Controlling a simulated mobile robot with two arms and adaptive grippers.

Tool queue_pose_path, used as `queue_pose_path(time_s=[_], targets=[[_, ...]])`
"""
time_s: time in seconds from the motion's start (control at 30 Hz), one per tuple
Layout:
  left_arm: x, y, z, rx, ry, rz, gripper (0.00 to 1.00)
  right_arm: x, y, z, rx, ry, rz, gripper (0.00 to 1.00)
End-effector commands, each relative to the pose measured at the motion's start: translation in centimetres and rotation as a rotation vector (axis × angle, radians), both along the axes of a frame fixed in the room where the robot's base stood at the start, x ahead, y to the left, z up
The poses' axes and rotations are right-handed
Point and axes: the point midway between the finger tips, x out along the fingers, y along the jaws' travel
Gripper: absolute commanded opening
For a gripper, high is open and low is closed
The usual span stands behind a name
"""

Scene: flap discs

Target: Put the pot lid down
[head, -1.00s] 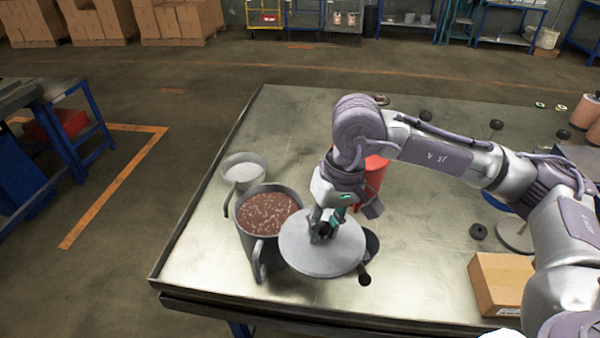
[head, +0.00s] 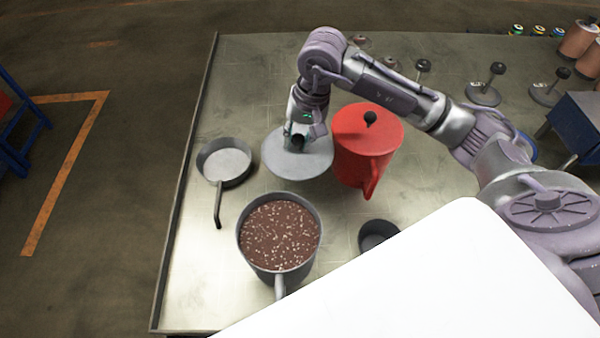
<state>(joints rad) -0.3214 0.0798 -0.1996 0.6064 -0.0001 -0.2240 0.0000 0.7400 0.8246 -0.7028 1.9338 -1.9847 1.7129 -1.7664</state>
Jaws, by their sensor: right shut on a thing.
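The grey round pot lid (head: 290,166) is at the middle of the table, behind the open pot and just left of a red lidded pot. My right gripper (head: 297,143) is above it, shut on its dark knob. Whether the lid touches the table is hard to tell; it looks level. The grey pot (head: 279,270) stands uncovered in front, full of brown contents with pale specks. My left gripper is not in view.
The red pot (head: 365,150) stands close to the lid's right. A small pan (head: 224,165) lies to its left. A dark bowl (head: 378,235) is right of the open pot. Several knobbed lids (head: 484,94) stand at the back right. A white surface (head: 440,285) hides the front right.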

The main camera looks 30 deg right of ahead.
Motion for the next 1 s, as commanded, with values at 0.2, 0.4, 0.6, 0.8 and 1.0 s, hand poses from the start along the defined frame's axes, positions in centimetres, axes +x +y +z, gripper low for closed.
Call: queue_pose_path(time_s=[0.2, 0.4, 0.6, 0.8, 1.0], targets=[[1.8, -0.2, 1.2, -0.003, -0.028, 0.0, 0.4, 0.2, -0.8, -2.9, -0.001, 0.016, -0.077, 0.0], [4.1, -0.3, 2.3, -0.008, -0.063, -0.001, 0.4, 0.3, -0.7, -6.2, 0.0, 0.012, -0.074, 0.0], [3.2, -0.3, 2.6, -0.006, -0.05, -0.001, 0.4, 0.3, -0.7, -7.8, -0.001, 0.01, -0.072, 0.0], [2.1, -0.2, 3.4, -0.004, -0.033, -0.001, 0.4, 0.3, -0.7, -10.5, 0.0, 0.011, -0.072, 0.0], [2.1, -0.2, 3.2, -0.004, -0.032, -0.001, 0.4, 0.4, -0.8, -10.8, -0.002, 0.007, -0.071, 0.0]])
